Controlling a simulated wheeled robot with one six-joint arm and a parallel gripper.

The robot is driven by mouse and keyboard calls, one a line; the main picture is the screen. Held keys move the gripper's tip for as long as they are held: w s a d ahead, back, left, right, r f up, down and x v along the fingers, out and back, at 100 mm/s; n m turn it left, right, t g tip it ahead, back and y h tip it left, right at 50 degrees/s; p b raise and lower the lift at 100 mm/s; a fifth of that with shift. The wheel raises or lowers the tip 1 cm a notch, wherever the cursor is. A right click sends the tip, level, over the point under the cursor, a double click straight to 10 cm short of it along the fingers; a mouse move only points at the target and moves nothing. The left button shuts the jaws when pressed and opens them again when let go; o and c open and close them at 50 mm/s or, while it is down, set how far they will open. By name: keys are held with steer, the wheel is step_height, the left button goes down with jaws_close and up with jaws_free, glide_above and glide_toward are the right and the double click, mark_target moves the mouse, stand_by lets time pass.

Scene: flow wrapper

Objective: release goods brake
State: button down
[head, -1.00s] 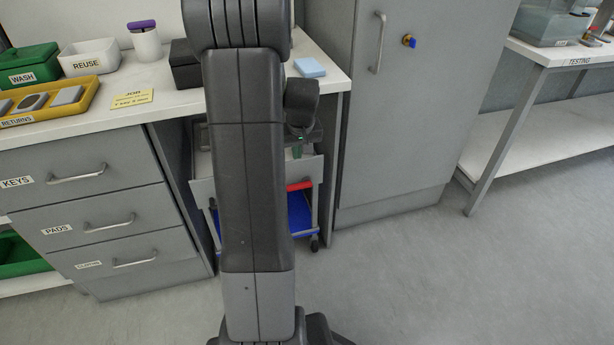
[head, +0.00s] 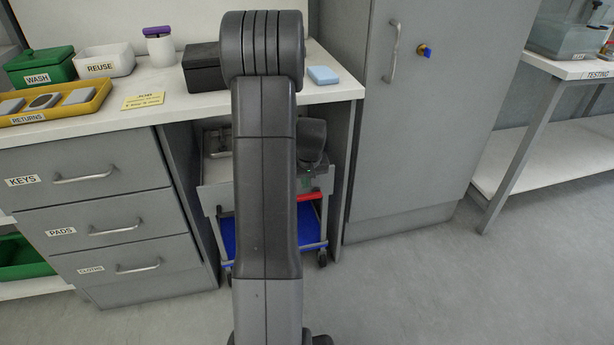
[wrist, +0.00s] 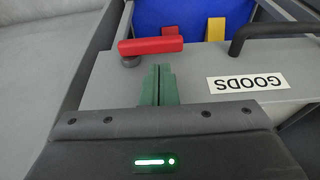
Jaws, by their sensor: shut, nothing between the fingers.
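The goods cart (head: 207,197) stands in the bay under the worktop. Its front panel (wrist: 205,72) carries a GOODS label (wrist: 246,84), upside down in the wrist view. A red brake lever (wrist: 152,46) lies across the panel's top edge, with a dark round pivot at its left end. It also shows in the head view (head: 311,197). My gripper (wrist: 158,70) has its green fingers together and empty, pointing at the lever just short of it. I cannot tell whether they touch. In the head view my arm hides part of the cart.
A black handle (wrist: 270,34) rises right of the lever; a blue surface (wrist: 180,14) and a yellow piece (wrist: 216,30) lie beyond. Drawers (head: 95,180) flank the bay on the left, a grey cabinet (head: 405,150) on the right. Floor in front is clear.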

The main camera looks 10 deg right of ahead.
mark_target(305, 195)
steer(key=shift+f+b, duration=0.5)
steer(key=shift+f, duration=1.15)
steer(key=shift+s+a+f, duration=0.1)
steer(key=shift+a+f, duration=0.15)
steer(key=shift+f, duration=0.05)
steer(key=shift+a+f, duration=0.3)
steer(key=shift+f, duration=0.15)
steer(key=shift+a+f, duration=0.15)
steer(key=shift+f, duration=0.45)
steer(key=shift+a+f, duration=0.15)
steer(key=shift+f, duration=0.45)
steer(key=shift+d+f+b, duration=0.1)
steer(key=shift+f+b, duration=0.3)
steer(key=shift+f, duration=0.5)
steer(key=shift+d+f, duration=0.2)
steer(key=shift+f, duration=0.3)
steer(key=shift+d+f, duration=0.1)
steer(key=shift+f, duration=0.05)
